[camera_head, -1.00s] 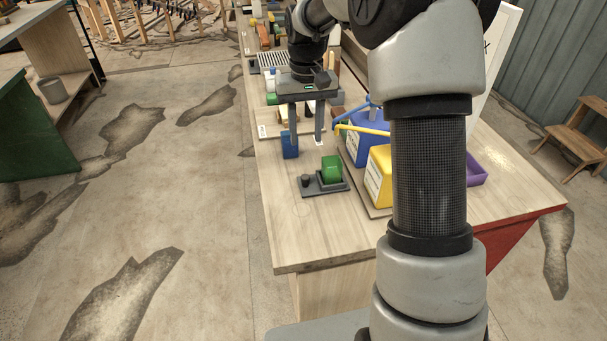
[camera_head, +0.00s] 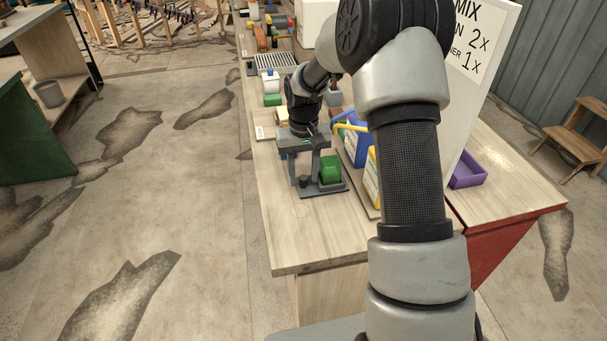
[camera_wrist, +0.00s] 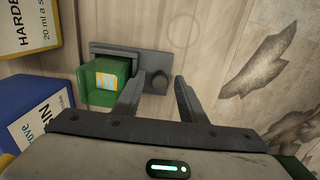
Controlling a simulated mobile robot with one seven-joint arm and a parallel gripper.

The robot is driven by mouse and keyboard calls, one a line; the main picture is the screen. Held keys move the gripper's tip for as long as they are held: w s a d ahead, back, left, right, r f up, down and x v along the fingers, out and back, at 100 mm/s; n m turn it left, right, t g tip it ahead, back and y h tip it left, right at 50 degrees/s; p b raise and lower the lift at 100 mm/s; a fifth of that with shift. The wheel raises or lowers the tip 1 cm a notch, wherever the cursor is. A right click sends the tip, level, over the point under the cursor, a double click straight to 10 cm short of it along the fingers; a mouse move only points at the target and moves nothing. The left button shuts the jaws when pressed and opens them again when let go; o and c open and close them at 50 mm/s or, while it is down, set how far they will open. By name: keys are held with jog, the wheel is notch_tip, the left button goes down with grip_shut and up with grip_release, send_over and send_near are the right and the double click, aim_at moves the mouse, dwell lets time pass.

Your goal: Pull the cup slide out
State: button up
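In the head view my gripper (camera_head: 304,172) is low over the knob end. One finger is close to the cup.
A yellow box (camera_wrist: 30,35) and a blue box (camera_wrist: 35,105) stand beside the slide in the wrist view. A purple tray (camera_head: 468,172) lies to the right. Bare bench (camera_head: 310,235) is free in front of the slide.

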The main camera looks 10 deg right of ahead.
grip_shut()
jog(key=a, duration=1.4)
jog(key=shift+r, duration=0.1)
grip_release()
notch_tip(320, 180, up, 17)
jog(key=p, duration=0.1)
jog(key=shift+r+p, duration=0.2)
jog(key=shift+p, duration=0.1)
